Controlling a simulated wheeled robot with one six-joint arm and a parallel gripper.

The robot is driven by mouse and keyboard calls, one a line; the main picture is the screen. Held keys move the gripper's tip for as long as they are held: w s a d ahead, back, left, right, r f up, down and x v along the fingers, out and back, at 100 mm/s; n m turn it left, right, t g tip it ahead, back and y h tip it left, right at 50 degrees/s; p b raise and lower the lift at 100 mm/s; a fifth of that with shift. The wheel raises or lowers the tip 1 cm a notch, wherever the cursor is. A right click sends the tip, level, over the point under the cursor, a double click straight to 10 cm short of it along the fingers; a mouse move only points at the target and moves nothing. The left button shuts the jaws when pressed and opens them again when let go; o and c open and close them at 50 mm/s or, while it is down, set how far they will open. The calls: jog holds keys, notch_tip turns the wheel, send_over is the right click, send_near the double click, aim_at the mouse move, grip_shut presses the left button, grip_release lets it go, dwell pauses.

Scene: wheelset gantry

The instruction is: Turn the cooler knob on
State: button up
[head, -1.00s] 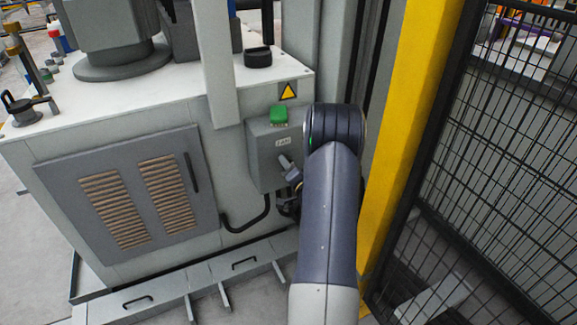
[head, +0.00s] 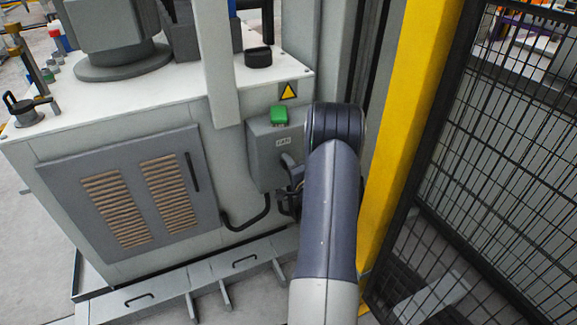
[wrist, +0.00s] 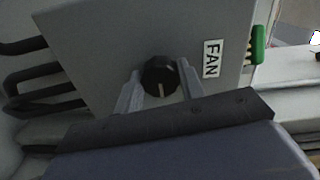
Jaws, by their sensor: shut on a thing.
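The cooler knob (wrist: 160,75) is a round black knob with a pale pointer line, on the face of a grey box labelled FAN (wrist: 212,58). In the wrist view its line points toward the bottom of the picture. My gripper (wrist: 158,84) is shut on the knob, one grey finger on each side of it. In the head view the grey box (head: 265,160) hangs on the cabinet's right end. My arm covers the knob and most of my gripper there.
Black cables (wrist: 40,90) leave the box. A yellow post (head: 405,130) and black mesh fence (head: 490,170) stand close to the right of my arm.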

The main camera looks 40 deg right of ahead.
jog(key=o, duration=1)
jog(key=p+v, duration=0.1)
jog(key=v, duration=0.9)
jog(key=shift+s+a+p, duration=0.2)
jog(key=shift+s+p, duration=0.2)
jog(key=shift+w, duration=0.1)
jog(key=b+x, duration=0.2)
jog(key=x, duration=0.8)
jog(key=shift+w+d, duration=0.2)
jog(key=shift+w, duration=0.1)
